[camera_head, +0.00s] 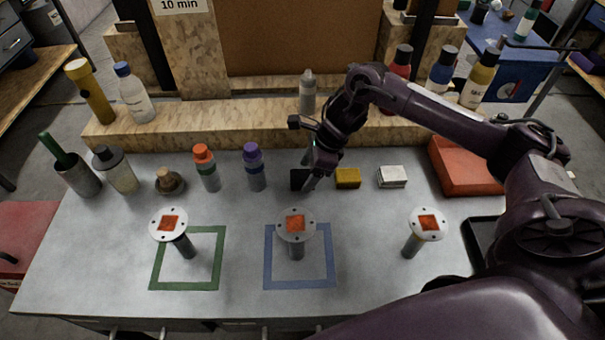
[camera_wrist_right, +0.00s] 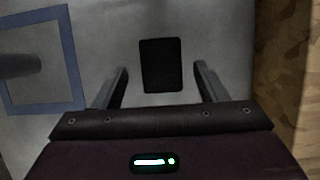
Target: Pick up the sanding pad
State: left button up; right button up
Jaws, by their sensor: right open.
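The likely sanding pad is a small black block (camera_head: 298,180) lying on the grey bench top, left of a yellow block. In the right wrist view the black pad (camera_wrist_right: 160,65) lies flat between the two finger lines, with a gap on each side. My right gripper (camera_head: 310,172) is open and points down, close by the pad and partly overlapping it in the head view. I cannot tell how high the fingertips are above the bench. My left gripper is in neither view.
A yellow block (camera_head: 347,178) and a white block (camera_head: 392,177) lie to the right. Purple-capped (camera_head: 255,168) and orange-capped (camera_head: 207,169) bottles stand left. A wooden ledge (camera_head: 250,118) runs behind. Three round-topped posts stand in front, the middle one (camera_head: 295,226) near the blue square.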

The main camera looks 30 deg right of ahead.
aim_at(305, 174)
jog(key=shift+w+a+f, duration=0.15)
jog(key=shift+a+f, duration=0.05)
jog(key=shift+f, duration=0.35)
jog(key=shift+w+a+f, duration=0.1)
jog(key=shift+f, duration=0.35)
jog(key=c, duration=1.1)
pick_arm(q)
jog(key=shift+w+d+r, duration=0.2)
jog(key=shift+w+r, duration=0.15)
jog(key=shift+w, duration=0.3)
pick_arm(e)
jog(key=shift+o, duration=0.2)
